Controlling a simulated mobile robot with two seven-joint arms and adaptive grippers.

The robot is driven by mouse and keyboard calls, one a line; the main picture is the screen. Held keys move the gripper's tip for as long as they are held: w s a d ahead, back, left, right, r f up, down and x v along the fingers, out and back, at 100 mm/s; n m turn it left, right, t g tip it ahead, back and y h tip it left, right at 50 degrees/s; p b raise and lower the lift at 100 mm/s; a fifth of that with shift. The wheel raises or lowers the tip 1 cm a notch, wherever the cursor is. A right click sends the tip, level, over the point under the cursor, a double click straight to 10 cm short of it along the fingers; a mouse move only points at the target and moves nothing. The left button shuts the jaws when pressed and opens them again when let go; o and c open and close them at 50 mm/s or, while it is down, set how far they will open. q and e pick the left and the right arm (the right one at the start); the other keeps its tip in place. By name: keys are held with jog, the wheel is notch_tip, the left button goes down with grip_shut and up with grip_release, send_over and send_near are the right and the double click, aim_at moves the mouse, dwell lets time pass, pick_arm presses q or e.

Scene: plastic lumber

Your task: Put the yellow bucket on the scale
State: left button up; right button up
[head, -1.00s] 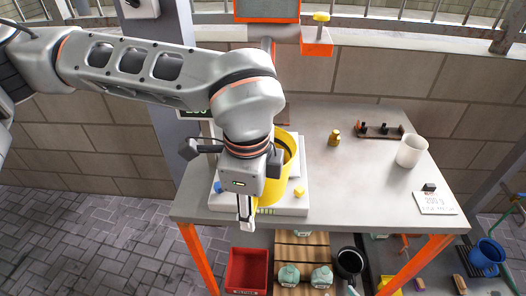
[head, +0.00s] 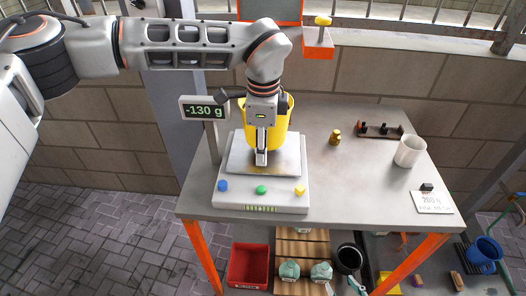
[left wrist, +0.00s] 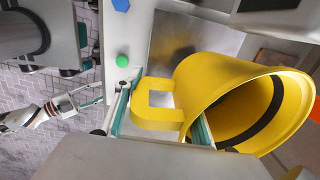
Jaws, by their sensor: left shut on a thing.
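The yellow bucket (head: 282,128) shows behind my left gripper (head: 262,162), over the back part of the scale's metal plate. My left gripper is shut on the bucket's yellow handle. In the left wrist view the bucket (left wrist: 225,85) lies to the right of the fingers (left wrist: 160,118), its mouth facing right. The scale (head: 235,198) stands at the table's front left, with blue, green and yellow buttons. Its display (head: 204,108) reads -130 g. Whether the bucket touches the plate is hard to tell. My right gripper (left wrist: 85,98) shows small at the left wrist view's left side, its opening unclear.
On the grey table (head: 350,190) stand a small brass weight (head: 335,137), a dark rack (head: 380,131), a white cup (head: 410,151) and a 200 g card (head: 432,202). A red bin (head: 248,266) sits below.

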pick_arm(q)
jog(key=shift+w, duration=0.45)
jog(key=shift+f+p, duration=0.3)
jog(key=shift+f, duration=1.5)
jog(key=o, duration=1.6)
jog(key=r, duration=0.8)
jog(key=s+r+b, duration=0.1)
jog(key=r, duration=0.3)
